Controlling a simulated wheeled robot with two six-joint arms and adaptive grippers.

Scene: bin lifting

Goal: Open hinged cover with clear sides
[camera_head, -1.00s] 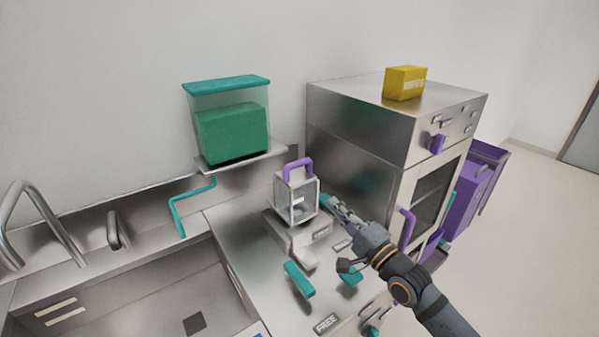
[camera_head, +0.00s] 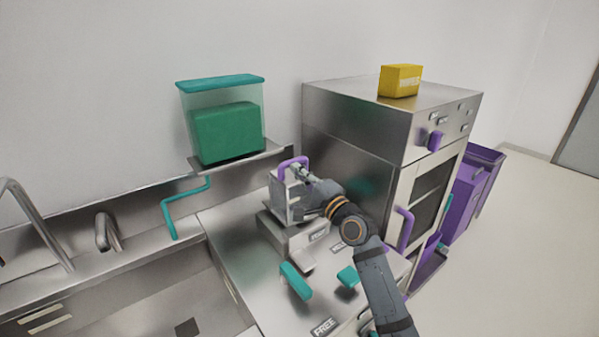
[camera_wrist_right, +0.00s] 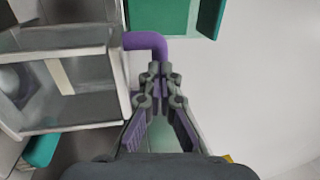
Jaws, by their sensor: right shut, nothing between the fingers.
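The small box with clear sides (camera_head: 281,205) stands on a metal base on the counter. A purple handle (camera_head: 283,164) rises from its top. In the right wrist view the box's clear wall (camera_wrist_right: 70,92) fills the left, and the purple handle (camera_wrist_right: 148,42) lies just beyond the fingertips. My right gripper (camera_head: 296,170) is at the handle, its fingers closed together with nothing between them; it also shows in the right wrist view (camera_wrist_right: 157,75). Whether the fingertips touch the handle is hard to tell. The cover looks shut. My left gripper is out of view.
A clear bin with a teal lid (camera_head: 220,84) and green contents stands on a shelf behind. A steel oven (camera_head: 355,130) with a yellow box (camera_head: 400,80) on top is at the right. A teal lever (camera_head: 295,281) is in front, a sink at the left.

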